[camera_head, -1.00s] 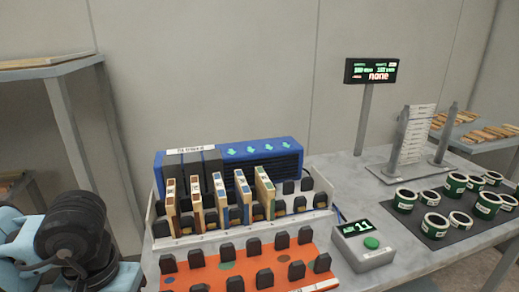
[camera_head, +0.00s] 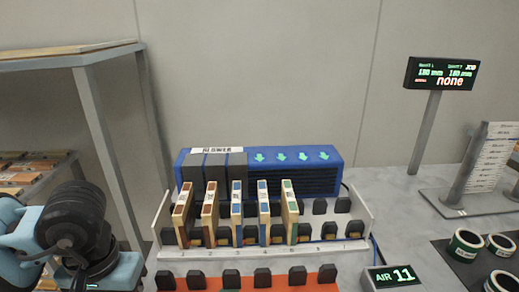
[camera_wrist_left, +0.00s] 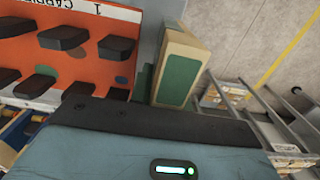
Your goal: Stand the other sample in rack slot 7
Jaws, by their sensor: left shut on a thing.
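The rack (camera_head: 345,243) is a pale slotted holder with black pegs. Several thin wooden samples with blue, green or brown faces stand upright in its left and middle slots, one of them the rightmost sample (camera_head: 289,213). The slots to their right are empty. Their numbers are too small to read surely. In the left wrist view my left gripper (camera_wrist_left: 158,108) is shut on a wooden sample with a green face (camera_wrist_left: 180,80). This sample is beside the orange carrier board (camera_wrist_left: 70,62), apart from the rack. The fingertips are mostly hidden. My right gripper is not in view.
A blue blower (camera_head: 300,172) stands behind the rack. The orange board, with black pegs, also shows in front of it in the head view (camera_head: 255,281).

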